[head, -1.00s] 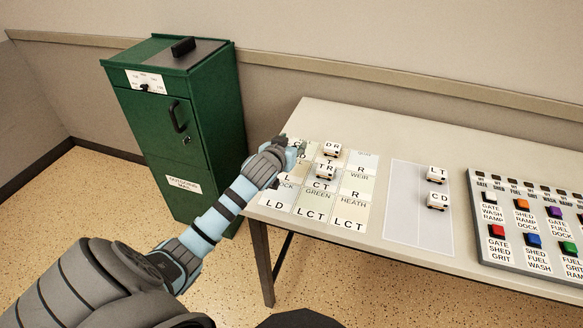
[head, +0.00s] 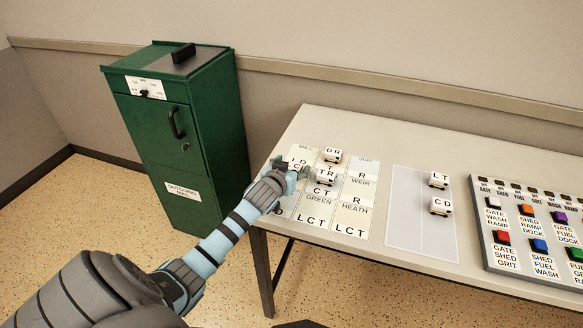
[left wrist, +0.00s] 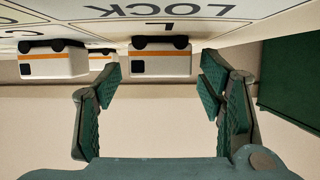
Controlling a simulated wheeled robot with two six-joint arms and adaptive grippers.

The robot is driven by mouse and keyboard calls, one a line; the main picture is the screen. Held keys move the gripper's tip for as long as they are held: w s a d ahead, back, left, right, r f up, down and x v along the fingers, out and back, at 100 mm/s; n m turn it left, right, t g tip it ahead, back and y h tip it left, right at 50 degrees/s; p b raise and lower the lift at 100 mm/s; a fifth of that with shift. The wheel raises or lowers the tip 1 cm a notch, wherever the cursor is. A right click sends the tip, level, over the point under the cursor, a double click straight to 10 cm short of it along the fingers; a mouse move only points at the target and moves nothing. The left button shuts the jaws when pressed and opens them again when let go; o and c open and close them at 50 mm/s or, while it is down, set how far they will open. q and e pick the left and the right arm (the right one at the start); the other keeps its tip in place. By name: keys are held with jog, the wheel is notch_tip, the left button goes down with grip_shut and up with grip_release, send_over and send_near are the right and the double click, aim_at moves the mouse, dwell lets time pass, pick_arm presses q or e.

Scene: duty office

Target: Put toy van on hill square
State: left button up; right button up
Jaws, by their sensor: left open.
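The lettered board of squares (head: 361,195) lies on the table's left end. Its upper-left label looks like HILL or MILL; the print is too small to be sure. White vans stand on it, one by the letters DR (head: 333,155) and one by TR (head: 326,178). My left gripper (head: 293,167) is open, low at the board's left edge, covering part of the left column. In the left wrist view, a white van with an orange stripe (left wrist: 160,64) shows between the open fingers, with no visible grip. Which van this is cannot be told. My right gripper is out of view.
Two more vans, LT (head: 438,180) and CD (head: 440,206), stand on a plain grey mat (head: 410,235). A panel of coloured buttons (head: 500,262) is at the right. A green cabinet (head: 185,150) stands left of the table. The back of the table is clear.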

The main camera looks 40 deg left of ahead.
pick_arm(q)
jog(key=shift+r, duration=0.1)
jog(key=shift+s+d+r, duration=0.1)
jog(key=shift+s+r, duration=0.1)
jog(key=shift+s, duration=0.1)
jog(key=p+v, duration=0.3)
jog(key=v, duration=0.8)
jog(key=shift+s+d+r+p, duration=0.1)
jog(key=shift+s+p, duration=0.1)
jog(key=shift+p, duration=0.1)
